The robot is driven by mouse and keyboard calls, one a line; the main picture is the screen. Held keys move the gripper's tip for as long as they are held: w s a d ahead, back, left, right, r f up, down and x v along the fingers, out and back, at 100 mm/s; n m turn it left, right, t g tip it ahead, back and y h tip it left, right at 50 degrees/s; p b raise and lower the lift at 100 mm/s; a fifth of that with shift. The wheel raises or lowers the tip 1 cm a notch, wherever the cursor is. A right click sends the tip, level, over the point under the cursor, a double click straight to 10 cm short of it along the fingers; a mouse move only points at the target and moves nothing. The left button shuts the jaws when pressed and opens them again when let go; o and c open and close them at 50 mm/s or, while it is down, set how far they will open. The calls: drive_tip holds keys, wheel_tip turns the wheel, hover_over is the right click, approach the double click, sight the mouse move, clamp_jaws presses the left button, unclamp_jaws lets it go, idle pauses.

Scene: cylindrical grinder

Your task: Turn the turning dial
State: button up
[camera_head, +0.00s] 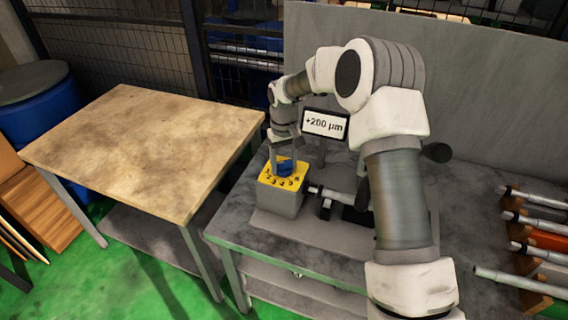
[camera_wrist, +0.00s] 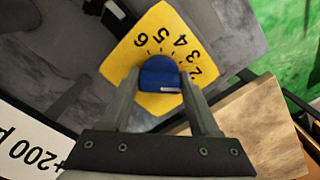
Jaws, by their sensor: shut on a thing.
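The turning dial is a blue knob (camera_wrist: 160,76) on a yellow numbered plate (camera_wrist: 140,47). In the head view the blue knob (camera_head: 286,168) sits on top of a grey box (camera_head: 279,201) with the yellow plate (camera_head: 266,178) as its upper face. My gripper (camera_wrist: 160,85) reaches down over the dial and is shut on the knob, one finger on each side. My gripper (camera_head: 285,165) also shows in the head view. In the wrist view a pale mark on the knob lies towards the low-number side, near the 2. The number 1 is not clearly seen there.
A display (camera_head: 325,124) reading "+200 µm" stands just behind the dial box. A shaft (camera_head: 330,194) lies right of the box. Several rods (camera_head: 535,222) lie at the right of the grey table (camera_head: 238,234). A bare wooden-topped table (camera_head: 140,145) stands at left.

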sight(284, 161)
drive_tip(key=shift+n, duration=0.3)
drive_tip(key=o, duration=1.3)
drive_tip(key=shift+r, duration=8.75)
